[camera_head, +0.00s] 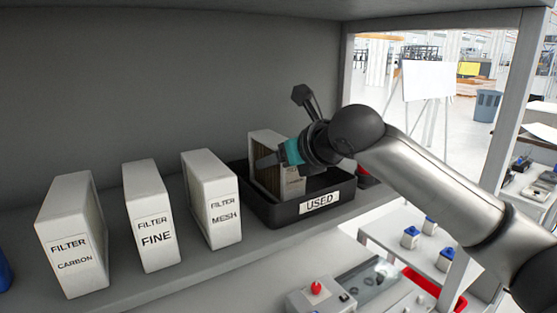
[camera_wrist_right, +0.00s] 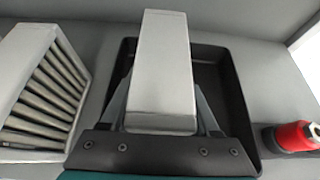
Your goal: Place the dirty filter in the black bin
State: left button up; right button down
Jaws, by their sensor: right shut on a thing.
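The dirty filter (camera_head: 265,138), a pale block with brownish pleats, is upright inside the black bin (camera_head: 277,214) labelled USED. The bin's front wall hides its lower part, so I cannot tell whether it touches the bottom. My right gripper (camera_head: 276,160) is shut on the filter from its near side. In the right wrist view the filter (camera_wrist_right: 163,60) stands between my two fingers (camera_wrist_right: 160,108), with the bin (camera_wrist_right: 232,100) around it. My left gripper is in neither view.
Three white filters stand on the shelf left of the bin: CARBON (camera_head: 73,240), FINE (camera_head: 153,220) and MESH (camera_head: 212,200). A red and black object (camera_wrist_right: 297,137) is close to the bin's right side. The shelf's back wall is behind the bin.

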jog(key=shift+c, duration=0.6)
grip_release()
jog(key=shift+f, duration=0.1)
jog(key=shift+s+d+r, duration=0.25)
jog(key=shift+s+r, duration=0.15)
jog(key=shift+r, duration=0.05)
jog(key=v, duration=1.1)
jog(key=shift+b, duration=0.3)
